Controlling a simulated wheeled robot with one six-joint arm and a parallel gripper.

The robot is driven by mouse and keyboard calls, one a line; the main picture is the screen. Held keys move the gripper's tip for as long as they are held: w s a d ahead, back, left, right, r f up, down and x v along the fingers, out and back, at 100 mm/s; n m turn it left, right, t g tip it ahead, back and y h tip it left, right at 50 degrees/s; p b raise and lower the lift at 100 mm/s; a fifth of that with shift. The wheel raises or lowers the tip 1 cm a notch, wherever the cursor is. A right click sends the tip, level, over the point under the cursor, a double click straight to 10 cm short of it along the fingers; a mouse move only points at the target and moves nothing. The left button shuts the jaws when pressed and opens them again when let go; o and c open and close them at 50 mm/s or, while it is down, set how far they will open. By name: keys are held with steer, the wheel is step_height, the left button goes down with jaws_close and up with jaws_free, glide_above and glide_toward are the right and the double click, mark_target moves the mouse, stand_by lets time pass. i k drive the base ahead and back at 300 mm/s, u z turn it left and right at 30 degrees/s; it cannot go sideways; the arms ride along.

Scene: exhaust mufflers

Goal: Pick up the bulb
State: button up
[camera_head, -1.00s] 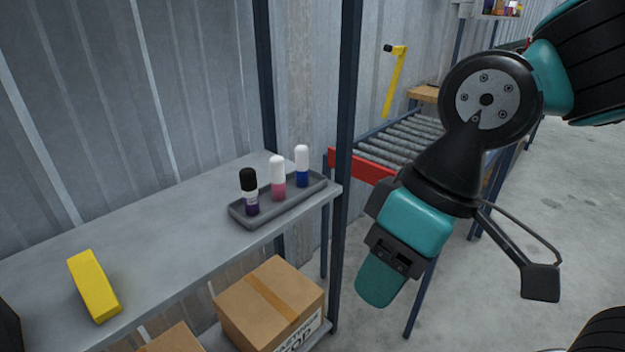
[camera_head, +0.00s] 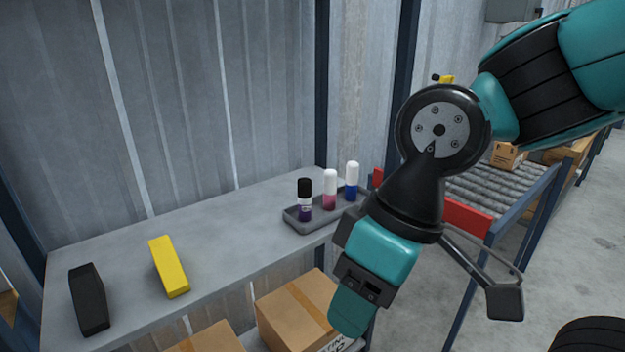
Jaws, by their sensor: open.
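I cannot make out a bulb in this view. My gripper (camera_head: 428,308) hangs at the right of the picture, in front of the shelf's right end, pointing down. Its jaws are spread wide, with nothing visible between them.
The grey tray (camera_head: 298,224) stands at the right end of the grey shelf (camera_head: 230,235). A yellow block (camera_head: 169,267) and a black block (camera_head: 89,300) lie on its left. Cardboard boxes (camera_head: 300,310) fill the level below. A roller conveyor (camera_head: 500,190) stands behind at right.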

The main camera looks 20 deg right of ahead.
mark_target(353, 167)
steer(key=z, duration=0.05)
steer(key=i, duration=0.9)
steer(key=z, duration=0.6)
